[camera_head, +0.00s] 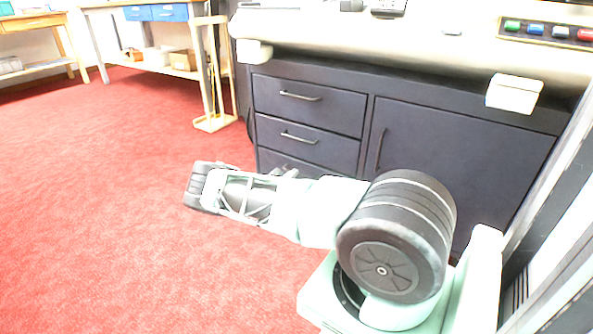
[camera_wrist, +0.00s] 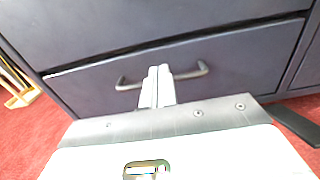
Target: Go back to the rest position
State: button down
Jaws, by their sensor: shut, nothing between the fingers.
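My gripper (camera_wrist: 157,88) shows in the wrist view with its two pale fingers together and nothing between them. It points at the dark cabinet, and in that picture its fingertips overlap the handle (camera_wrist: 190,74) of a closed drawer (camera_wrist: 235,62). I cannot tell whether the fingers touch the handle. In the head view my arm reaches left in front of the cabinet (camera_head: 450,150), low over the red floor. The gripper's fingers are hidden there behind the arm.
The bench top (camera_head: 400,45) above the cabinet carries a tray with coloured pieces (camera_head: 545,33) at the right. A wooden stand (camera_head: 214,122) is on the floor left of the cabinet. Tables (camera_head: 172,68) stand at the back left. The red floor (camera_head: 100,200) at left is clear.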

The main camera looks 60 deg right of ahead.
jog(key=a+p, duration=0.3)
jog(key=a, duration=0.6)
jog(key=shift+s, duration=0.2)
jog(key=shift+a, duration=0.1)
jog(key=s+a+r+m+g+y+p, duration=0.1)
jog(key=s+a+r+m+y+p, duration=0.25)
jog(key=a+r, duration=0.7)
jog(key=s+a+r+m+g+y, duration=0.15)
jog(key=a+r+m+y, duration=0.35)
jog(key=a, duration=1)
jog(key=s+a+r+m+g+y+p, duration=0.15)
jog(key=s+a+r+y, duration=0.3)
jog(key=a+r, duration=0.6)
jog(key=s+a+r+t+y+p, duration=0.1)
jog(key=s+a+r+t+y, duration=0.15)
jog(key=s+a+r, duration=0.65)
jog(key=s+a+r+t+y+p, duration=0.1)
jog(key=s+a+r+y+p, duration=0.15)
jog(key=s+a+r, duration=0.65)
notch_tip(320, 180, up, 34)
jog(key=s+d+p, duration=0.1)
jog(key=s+p, duration=0.1)
jog(key=p, duration=3.5)
jog(key=shift+d+r+m+y, duration=0.25)
jog(key=shift+d+m+y, duration=0.05)
jog(key=shift+m, duration=0.1)
